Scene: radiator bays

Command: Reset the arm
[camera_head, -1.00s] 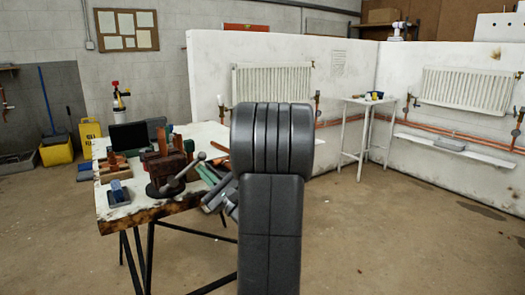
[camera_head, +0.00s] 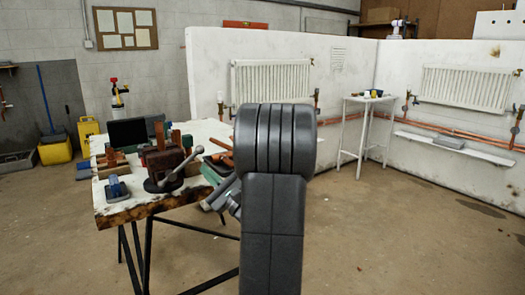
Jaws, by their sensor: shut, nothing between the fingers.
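My arm (camera_head: 274,215) stands upright in the middle of the head view, dark grey with a rounded top joint. My gripper (camera_head: 219,197) shows only in part, to the left of the arm's upright link and over the right end of the workbench. It is shut and I see nothing held in it. The arm hides much of the gripper and its wrist.
A worn white workbench (camera_head: 118,213) on black legs stands left, with a vice (camera_head: 166,168), red-handled tools (camera_head: 219,160) and a blue-topped block (camera_head: 116,188). A small white table (camera_head: 349,125), radiators (camera_head: 270,82) and copper pipes stand behind. Floor at right is clear.

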